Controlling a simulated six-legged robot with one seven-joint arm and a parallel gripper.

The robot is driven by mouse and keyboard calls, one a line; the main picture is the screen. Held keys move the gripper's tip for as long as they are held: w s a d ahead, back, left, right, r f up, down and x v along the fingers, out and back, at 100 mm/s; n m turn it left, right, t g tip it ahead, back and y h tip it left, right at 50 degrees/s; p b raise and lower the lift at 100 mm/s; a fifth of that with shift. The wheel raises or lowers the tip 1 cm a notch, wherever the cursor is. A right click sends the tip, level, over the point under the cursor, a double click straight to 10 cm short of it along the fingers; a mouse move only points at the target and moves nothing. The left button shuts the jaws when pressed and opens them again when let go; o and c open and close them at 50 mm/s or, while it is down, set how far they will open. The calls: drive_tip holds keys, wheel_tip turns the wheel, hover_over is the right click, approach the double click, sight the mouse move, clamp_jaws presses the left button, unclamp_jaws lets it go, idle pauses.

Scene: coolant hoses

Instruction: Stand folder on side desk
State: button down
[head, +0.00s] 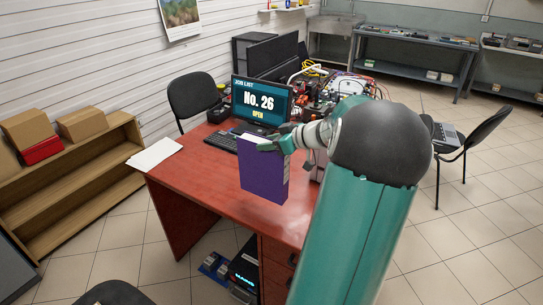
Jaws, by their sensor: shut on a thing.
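A purple folder (262,172) hangs upright in front of the red-brown desk (207,158) in the head view. My gripper (277,141) is shut on its top edge. The folder hides part of the desk top behind it. From this one view I cannot tell whether its lower edge touches the desk or hangs clear.
A monitor (262,100) reading "No. 26 OPEN", a keyboard (222,141) and a cluttered heap of parts and cables (320,85) take up the desk's back. White papers (154,154) lie at its left corner. A wooden shelf with boxes (75,180) stands left. Chairs (193,94) stand around.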

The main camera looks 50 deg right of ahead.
sight(263, 169)
drive_tip(key=w+d+f, duration=0.2)
drive_tip(key=d+f, duration=0.1)
drive_tip(key=f, duration=0.4)
drive_tip(key=shift+f, duration=0.2)
drive_tip(key=shift+s+d+f, duration=0.1)
drive_tip(key=shift+f, duration=0.05)
drive_tip(key=c, duration=0.8)
unclamp_jaws()
drive_tip(key=shift+c, duration=0.2)
